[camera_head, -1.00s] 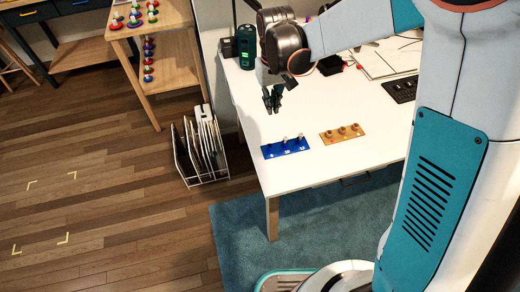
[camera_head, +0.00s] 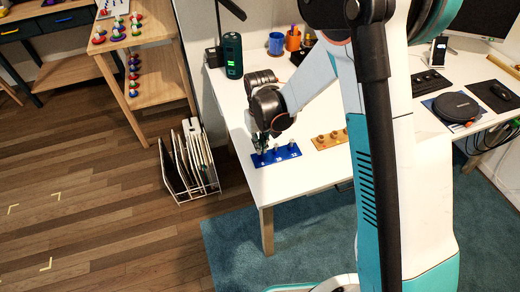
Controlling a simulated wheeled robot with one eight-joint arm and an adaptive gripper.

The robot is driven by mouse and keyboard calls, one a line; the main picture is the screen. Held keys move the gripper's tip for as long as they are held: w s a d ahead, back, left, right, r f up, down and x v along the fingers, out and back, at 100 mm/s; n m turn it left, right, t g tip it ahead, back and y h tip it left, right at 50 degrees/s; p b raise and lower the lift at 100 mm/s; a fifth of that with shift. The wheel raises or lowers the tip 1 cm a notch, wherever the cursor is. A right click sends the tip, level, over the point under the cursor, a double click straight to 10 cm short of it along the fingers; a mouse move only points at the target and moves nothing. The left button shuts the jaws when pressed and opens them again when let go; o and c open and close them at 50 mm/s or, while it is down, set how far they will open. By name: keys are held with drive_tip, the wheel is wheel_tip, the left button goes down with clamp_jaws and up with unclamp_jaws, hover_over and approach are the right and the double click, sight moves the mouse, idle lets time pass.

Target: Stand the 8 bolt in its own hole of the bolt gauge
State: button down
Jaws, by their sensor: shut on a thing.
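The blue bolt gauge (camera_head: 283,158) lies near the front left edge of the white table, with pale numbers along its front. Bolts stand at its middle (camera_head: 277,148) and right (camera_head: 291,146) places. My gripper (camera_head: 261,150) points down over the left end of the gauge, at the place marked 8. It is shut on the 8 bolt, which the fingers hide almost wholly. I cannot tell whether the bolt's tip is inside the hole or just above it.
An orange-brown block (camera_head: 329,141) with several bolts or knobs lies right of the gauge, partly behind my arm. A dark green canister (camera_head: 233,55), a blue cup (camera_head: 276,43) and an orange cup (camera_head: 293,38) stand farther back. The table in front of the gauge is clear.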

drive_tip(key=shift+f, duration=1.2)
drive_tip(key=shift+f+b, duration=0.15)
drive_tip(key=shift+b, duration=0.25)
drive_tip(key=c, duration=1.8)
unclamp_jaws()
